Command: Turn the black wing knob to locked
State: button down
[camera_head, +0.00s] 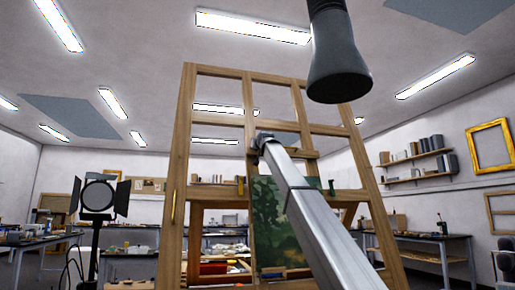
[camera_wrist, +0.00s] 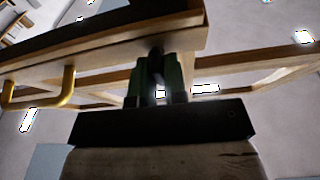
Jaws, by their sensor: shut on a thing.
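The black wing knob (camera_wrist: 155,52) is small and dark under a wooden rail in the wrist view. My gripper (camera_wrist: 157,72) has two dark green fingers, one on each side of it, shut on the knob. Only a narrow dark part of the knob shows between the fingers, so its turn angle cannot be read. In the head view the wooden frame (camera_head: 180,150) stands upright in front of me. I cannot make out the black knob or my fingertips there.
A brass handle (camera_wrist: 68,88) is on the wood left of my gripper. A green painting (camera_head: 265,225) rests in the frame. A lamp with flaps (camera_head: 97,196) stands at left. Benches (camera_head: 430,238) line the back and right.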

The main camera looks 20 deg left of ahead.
jog(key=m+h, duration=0.1)
jog(key=m, duration=0.2)
jog(key=m+h, duration=0.1)
jog(key=m, duration=0.2)
jog(key=shift+a+t+h, duration=0.1)
jog(key=shift+t+h, duration=0.2)
jog(key=shift+t, duration=0.1)
jog(key=m+h, duration=0.2)
jog(key=m, duration=0.3)
jog(key=shift+r+m, duration=0.1)
jog(key=shift+m, duration=0.3)
jog(key=m+g+h, duration=0.1)
jog(key=m+h, duration=0.1)
jog(key=m, duration=0.3)
jog(key=shift+r, duration=0.1)
jog(key=shift+m+g+h, duration=0.4)
jog(key=shift+m+g, duration=0.3)
jog(key=shift+m, duration=1)
jog(key=c, duration=1.2)
grip_release()
jog(key=shift+s, duration=0.15)
